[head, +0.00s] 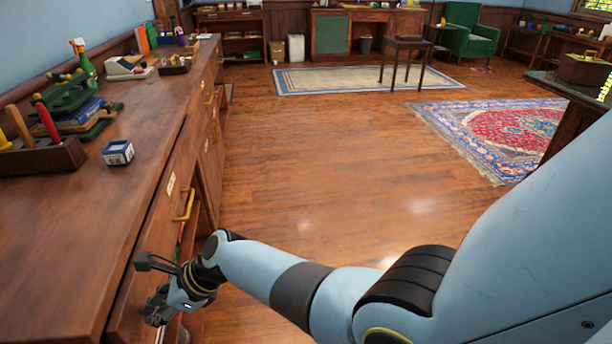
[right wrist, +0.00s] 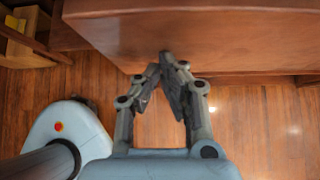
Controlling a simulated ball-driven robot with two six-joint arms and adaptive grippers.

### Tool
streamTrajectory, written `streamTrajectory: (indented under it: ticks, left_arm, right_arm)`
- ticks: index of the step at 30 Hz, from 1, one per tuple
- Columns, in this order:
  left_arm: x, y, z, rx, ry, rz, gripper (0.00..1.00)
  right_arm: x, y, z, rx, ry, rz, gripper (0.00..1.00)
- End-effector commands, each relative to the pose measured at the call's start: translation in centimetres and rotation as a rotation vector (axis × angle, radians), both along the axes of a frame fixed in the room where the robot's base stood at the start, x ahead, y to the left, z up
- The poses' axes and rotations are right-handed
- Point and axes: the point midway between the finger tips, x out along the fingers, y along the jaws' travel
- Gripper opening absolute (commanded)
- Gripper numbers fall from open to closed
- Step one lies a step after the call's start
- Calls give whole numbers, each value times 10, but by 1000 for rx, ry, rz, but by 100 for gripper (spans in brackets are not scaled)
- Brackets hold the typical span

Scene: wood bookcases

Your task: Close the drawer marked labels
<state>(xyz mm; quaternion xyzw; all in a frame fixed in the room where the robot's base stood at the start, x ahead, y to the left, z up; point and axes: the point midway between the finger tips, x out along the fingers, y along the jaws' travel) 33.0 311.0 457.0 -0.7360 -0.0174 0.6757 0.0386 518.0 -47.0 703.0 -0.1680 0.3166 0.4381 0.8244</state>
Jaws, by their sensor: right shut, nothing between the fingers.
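A wooden drawer front (head: 150,235) with a small pale label plate (head: 171,184) and a brass handle (head: 184,205) is in the side of the long counter in the head view. The plate's text is too small to read. I cannot tell for sure how far this drawer stands out. My right gripper (head: 161,309) is low beside the counter front, nearer to me than the handle. In the right wrist view its fingertips (right wrist: 168,62) are together and empty, close to the lower edge of a wooden panel (right wrist: 205,35). Contact is unclear. My left gripper is out of view.
The counter top (head: 125,200) holds a tool rack (head: 45,155), a small blue and white box (head: 118,152) and other items. Open wooden floor (head: 300,170) lies to the right of the counter. A patterned rug (head: 510,130) and a dark table (head: 405,50) are farther off.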

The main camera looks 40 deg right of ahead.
Motion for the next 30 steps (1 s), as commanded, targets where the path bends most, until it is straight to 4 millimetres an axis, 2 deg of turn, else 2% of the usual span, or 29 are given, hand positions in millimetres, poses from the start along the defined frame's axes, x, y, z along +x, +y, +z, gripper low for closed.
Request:
streamTrajectory:
  ticks: [7,23,30]
  left_arm:
    - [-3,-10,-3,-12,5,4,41]
    - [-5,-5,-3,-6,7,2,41]
    - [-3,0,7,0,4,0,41]
  right_arm:
    - [9,13,-1,-1,1,0,0]
    - [11,18,2,6,-2,1,0]
    - [3,16,3,4,1,2,0]
